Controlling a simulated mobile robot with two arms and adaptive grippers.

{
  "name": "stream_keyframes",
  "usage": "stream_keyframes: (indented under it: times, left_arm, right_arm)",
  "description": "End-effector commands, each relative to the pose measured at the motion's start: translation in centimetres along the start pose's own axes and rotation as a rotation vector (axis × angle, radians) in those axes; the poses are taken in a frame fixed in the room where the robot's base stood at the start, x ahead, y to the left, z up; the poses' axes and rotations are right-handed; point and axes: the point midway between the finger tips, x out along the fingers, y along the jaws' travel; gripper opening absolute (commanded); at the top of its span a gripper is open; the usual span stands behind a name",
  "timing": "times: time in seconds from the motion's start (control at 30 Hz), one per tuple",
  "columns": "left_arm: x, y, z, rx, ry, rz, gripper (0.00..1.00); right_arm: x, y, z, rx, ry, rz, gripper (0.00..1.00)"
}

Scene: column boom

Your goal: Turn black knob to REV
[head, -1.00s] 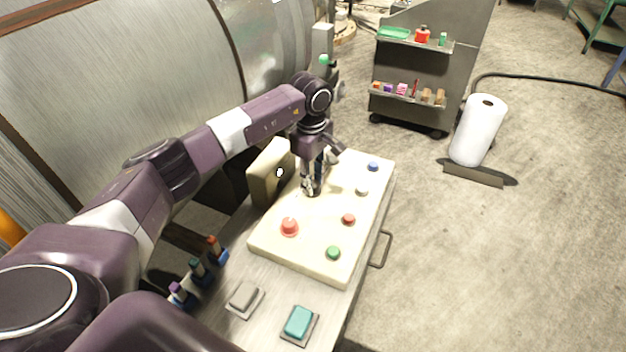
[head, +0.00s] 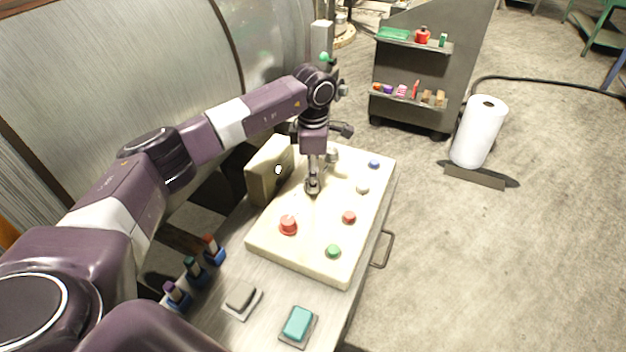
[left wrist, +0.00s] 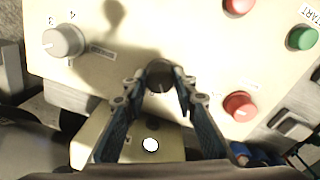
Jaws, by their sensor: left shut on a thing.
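The black knob (left wrist: 160,75) sits on the cream control panel (head: 292,250). In the left wrist view it lies between the fingertips of my left gripper (left wrist: 163,80), which is shut on it. In the head view my left gripper (head: 313,187) points down at the panel and hides the knob. The panel also shows in the left wrist view (left wrist: 110,70). I cannot read the marks around the black knob, so its setting does not show. My right gripper is not in view.
A grey knob (left wrist: 64,42) with number marks stands beside the black one. Red buttons (head: 288,225) (head: 349,217), a green button (head: 333,251), a white one (head: 362,188) and a blue one (head: 374,164) are on the panel. A cream box (head: 268,172) stands behind its left edge.

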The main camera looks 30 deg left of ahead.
Motion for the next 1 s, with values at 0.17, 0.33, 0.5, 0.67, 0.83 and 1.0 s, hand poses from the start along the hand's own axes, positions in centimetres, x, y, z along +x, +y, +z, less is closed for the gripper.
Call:
stream_keyframes:
  times: [0.17,0.33,0.5,0.67,0.83,1.0]
  left_arm:
    - [-0.02,0.12,-0.04,-0.095,0.004,0.003,0.02]
    - [-0.05,0.11,-0.04,-0.15,0.006,0.002,0.02]
    - [-0.07,0.1,-0.04,-0.175,0.007,0.002,0.02]
    - [-0.09,0.11,-0.04,-0.18,0.007,0.002,0.02]
    - [-0.09,0.11,-0.03,-0.18,0.006,0.002,0.02]
    - [-0.09,0.1,-0.02,-0.179,0.006,0.002,0.38]
  right_arm:
    - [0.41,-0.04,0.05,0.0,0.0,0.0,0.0]
    - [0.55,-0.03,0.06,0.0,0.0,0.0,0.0]
    - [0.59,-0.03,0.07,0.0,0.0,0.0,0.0]
    - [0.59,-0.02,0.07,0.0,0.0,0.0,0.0]
    - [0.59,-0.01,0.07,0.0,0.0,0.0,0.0]
    - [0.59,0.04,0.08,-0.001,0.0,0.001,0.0]
